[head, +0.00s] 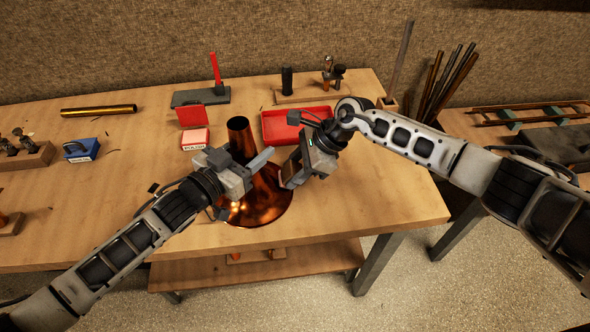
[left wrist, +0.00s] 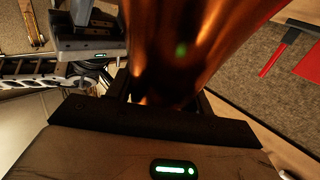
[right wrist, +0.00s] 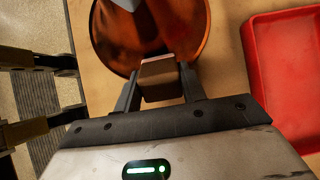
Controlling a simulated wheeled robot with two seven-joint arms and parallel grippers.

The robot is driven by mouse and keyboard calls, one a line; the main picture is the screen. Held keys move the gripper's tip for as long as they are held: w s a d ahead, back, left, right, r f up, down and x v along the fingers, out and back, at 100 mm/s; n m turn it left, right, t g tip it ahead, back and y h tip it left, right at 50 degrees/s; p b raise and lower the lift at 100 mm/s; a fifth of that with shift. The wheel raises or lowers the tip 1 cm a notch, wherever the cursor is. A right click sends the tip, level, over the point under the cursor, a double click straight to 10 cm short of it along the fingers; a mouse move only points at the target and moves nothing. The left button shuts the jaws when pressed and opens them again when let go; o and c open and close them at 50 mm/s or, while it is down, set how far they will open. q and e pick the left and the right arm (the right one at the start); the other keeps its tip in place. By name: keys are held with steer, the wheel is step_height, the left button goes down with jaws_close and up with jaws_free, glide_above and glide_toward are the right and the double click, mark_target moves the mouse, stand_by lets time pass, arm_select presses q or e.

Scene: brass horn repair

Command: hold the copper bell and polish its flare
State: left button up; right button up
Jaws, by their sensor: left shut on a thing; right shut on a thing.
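The copper bell (head: 262,206) is near the table's front edge, its wide flare low and its narrow neck (head: 238,132) pointing up. My left gripper (head: 255,166) is shut on the bell's tapered body, which fills the left wrist view (left wrist: 175,45). My right gripper (head: 291,172) is just right of the bell, shut on a small brown block (right wrist: 160,79). In the right wrist view the block overlaps the rim of the flare (right wrist: 185,35); I cannot tell whether they touch. The left gripper hides part of the bell's middle in the head view.
A red tray (head: 283,127) lies behind my right gripper. The front left tabletop is mostly clear.

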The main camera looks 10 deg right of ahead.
steer(key=shift+s, duration=0.4)
stand_by(0.7)
steer(key=shift+s+a, duration=0.1)
steer(key=shift+s, duration=0.2)
steer(key=shift+s, duration=0.1)
steer(key=shift+s, duration=0.35)
steer(key=shift+s, duration=0.35)
stand_by(0.4)
steer(key=shift+w, duration=0.15)
steer(key=shift+w, duration=0.25)
steer(key=shift+w, duration=0.1)
stand_by(0.4)
steer(key=shift+w, duration=0.35)
